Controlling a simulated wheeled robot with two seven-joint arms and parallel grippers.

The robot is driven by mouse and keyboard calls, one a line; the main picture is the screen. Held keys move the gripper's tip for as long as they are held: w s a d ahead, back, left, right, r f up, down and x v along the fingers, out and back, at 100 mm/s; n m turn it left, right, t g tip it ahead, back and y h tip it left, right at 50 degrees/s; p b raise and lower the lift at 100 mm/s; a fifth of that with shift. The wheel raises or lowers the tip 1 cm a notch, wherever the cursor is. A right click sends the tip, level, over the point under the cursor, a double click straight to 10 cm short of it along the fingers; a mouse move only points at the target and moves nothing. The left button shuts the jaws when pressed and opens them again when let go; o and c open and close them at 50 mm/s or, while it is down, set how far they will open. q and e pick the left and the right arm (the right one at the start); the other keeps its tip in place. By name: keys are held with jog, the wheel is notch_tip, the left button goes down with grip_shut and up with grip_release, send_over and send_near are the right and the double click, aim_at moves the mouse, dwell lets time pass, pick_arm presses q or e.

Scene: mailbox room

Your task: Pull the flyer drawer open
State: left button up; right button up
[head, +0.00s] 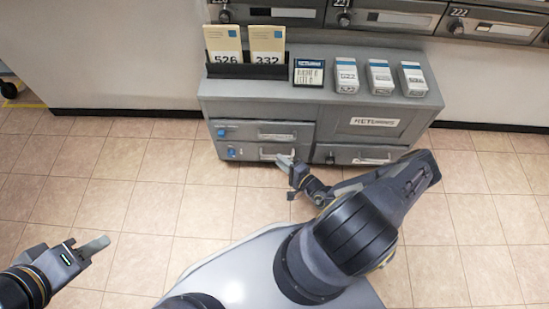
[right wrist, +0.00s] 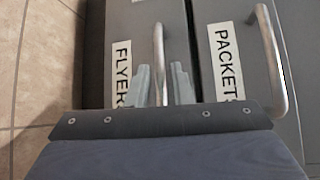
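The flyer drawer (right wrist: 92,45) is the lower left drawer of a grey cabinet and looks shut in the head view (head: 240,152). Its FLYERS label shows in the right wrist view, beside its bar handle (right wrist: 158,45). My right gripper (right wrist: 166,85) is at this handle. Its two fingers stand apart, with the bar between them; I cannot tell whether they touch it. In the head view my right gripper (head: 285,163) is low in front of the cabinet. My left gripper (head: 92,248) is over the floor at lower left, far from the cabinet; its finger gap is unclear.
The packets drawer (right wrist: 215,20) with its own handle (right wrist: 272,60) lies directly above the flyer drawer. A door (head: 372,120) and another drawer (head: 362,155) are to the right. Cartons (head: 380,77) and a card holder (head: 247,70) stand on top. The tiled floor (head: 150,200) in front is clear.

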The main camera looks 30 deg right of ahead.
jog(key=shift+b+x, duration=0.6)
jog(key=shift+x, duration=1.4)
grip_shut()
